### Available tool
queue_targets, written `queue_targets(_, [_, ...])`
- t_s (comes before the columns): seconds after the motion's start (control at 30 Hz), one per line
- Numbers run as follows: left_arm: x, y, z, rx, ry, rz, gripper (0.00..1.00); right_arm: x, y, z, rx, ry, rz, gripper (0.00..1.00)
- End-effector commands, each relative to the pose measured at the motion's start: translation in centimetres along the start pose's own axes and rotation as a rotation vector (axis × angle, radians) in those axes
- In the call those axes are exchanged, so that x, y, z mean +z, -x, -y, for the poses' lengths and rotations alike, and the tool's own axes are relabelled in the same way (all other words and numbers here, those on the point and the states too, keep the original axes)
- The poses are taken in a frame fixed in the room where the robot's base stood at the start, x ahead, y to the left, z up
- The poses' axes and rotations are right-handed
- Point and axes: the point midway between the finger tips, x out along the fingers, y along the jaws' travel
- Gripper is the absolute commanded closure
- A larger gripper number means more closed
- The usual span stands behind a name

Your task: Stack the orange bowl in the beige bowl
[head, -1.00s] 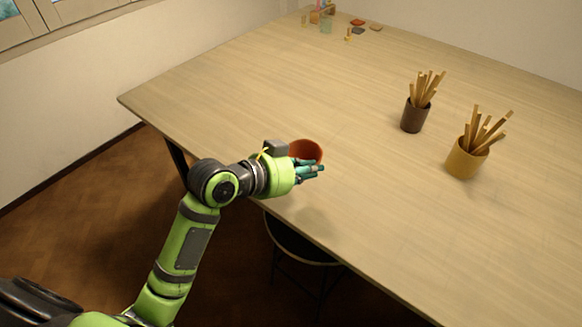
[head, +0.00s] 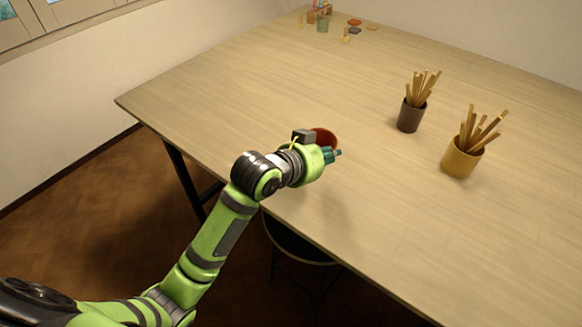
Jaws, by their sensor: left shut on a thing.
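The orange bowl (head: 325,137) is partly hidden behind my left gripper (head: 332,155). The left gripper is shut on the bowl, over the near left part of the table. A soft shadow on the tabletop below suggests the bowl is held above the wood. I cannot make out the beige bowl in this view. My right gripper is not in view.
On the wooden table (head: 250,95) stand a dark cup of sticks (head: 410,117) and a yellow cup of sticks (head: 461,158), to the right. Small items, among them a glass (head: 322,26), sit at the far edge. A stool (head: 300,246) is under the near edge.

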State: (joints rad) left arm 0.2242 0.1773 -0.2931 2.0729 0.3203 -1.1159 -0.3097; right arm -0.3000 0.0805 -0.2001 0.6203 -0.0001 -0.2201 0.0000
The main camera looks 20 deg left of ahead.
Motion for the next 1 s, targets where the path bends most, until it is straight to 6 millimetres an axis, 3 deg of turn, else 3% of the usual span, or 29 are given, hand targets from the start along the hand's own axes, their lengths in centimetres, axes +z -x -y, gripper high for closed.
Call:
queue_targets(0.2, [4.7, 0.3, 3.8, -0.002, 0.001, 0.007, 1.0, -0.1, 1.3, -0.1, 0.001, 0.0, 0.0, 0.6])
queue_targets(0.4, [7.1, 0.3, 5.6, -0.001, 0.001, 0.0, 1.0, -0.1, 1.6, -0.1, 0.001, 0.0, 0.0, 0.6])
queue_targets(0.77, [10.2, -1.1, 5.1, 0.0, 0.001, 0.001, 1.0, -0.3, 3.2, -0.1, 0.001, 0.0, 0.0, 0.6])
queue_targets(1.0, [10.6, -1.3, 5.0, -0.001, -0.001, -0.002, 1.0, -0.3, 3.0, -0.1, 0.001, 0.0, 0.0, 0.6])
